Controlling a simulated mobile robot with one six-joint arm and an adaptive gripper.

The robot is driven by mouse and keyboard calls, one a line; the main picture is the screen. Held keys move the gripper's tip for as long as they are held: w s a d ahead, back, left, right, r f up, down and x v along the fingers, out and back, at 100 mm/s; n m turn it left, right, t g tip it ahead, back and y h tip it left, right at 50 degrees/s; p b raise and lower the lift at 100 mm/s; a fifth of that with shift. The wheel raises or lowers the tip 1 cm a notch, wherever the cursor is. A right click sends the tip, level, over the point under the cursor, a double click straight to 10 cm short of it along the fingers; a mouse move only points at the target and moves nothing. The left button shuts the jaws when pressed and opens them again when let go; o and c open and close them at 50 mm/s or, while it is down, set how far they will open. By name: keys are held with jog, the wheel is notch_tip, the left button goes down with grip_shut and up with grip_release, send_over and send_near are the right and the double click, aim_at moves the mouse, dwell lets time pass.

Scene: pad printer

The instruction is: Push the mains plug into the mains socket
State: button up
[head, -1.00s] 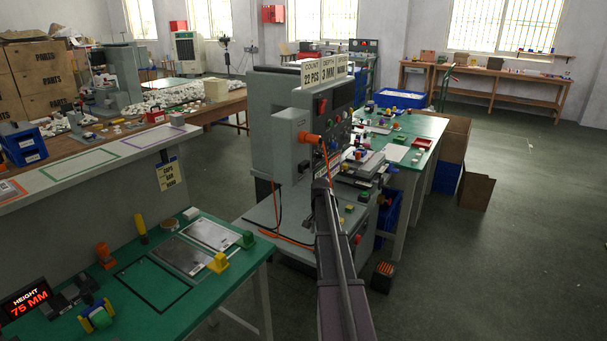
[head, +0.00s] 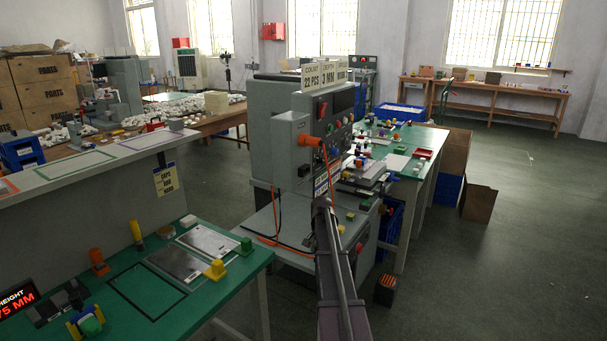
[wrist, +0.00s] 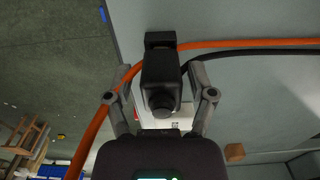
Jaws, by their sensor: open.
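In the wrist view a black blocky body with a round end (wrist: 162,80), which looks like the mains plug, lies between the fingers of my gripper (wrist: 163,98). The fingers stand open on either side of it; contact cannot be told. A smaller black block (wrist: 160,39) adjoins its far end at a grey panel; whether this is the mains socket, and whether the two are joined, I cannot tell. In the head view my arm hides the gripper and the plug, low in front of the grey pad printer (head: 271,136).
An orange cable (wrist: 240,43) and a black cable (wrist: 245,55) run across the wrist view close to the fingers. An orange fitting (head: 309,141) sticks out of the printer's side. A green-topped bench (head: 130,270) stands at the left. Floor at the right is open.

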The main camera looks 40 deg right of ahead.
grip_shut()
jog(key=shift+r, duration=0.15)
jog(key=shift+w+r+p, duration=0.1)
jog(key=shift+r+p, duration=2.25)
jog(key=shift+p, duration=0.2)
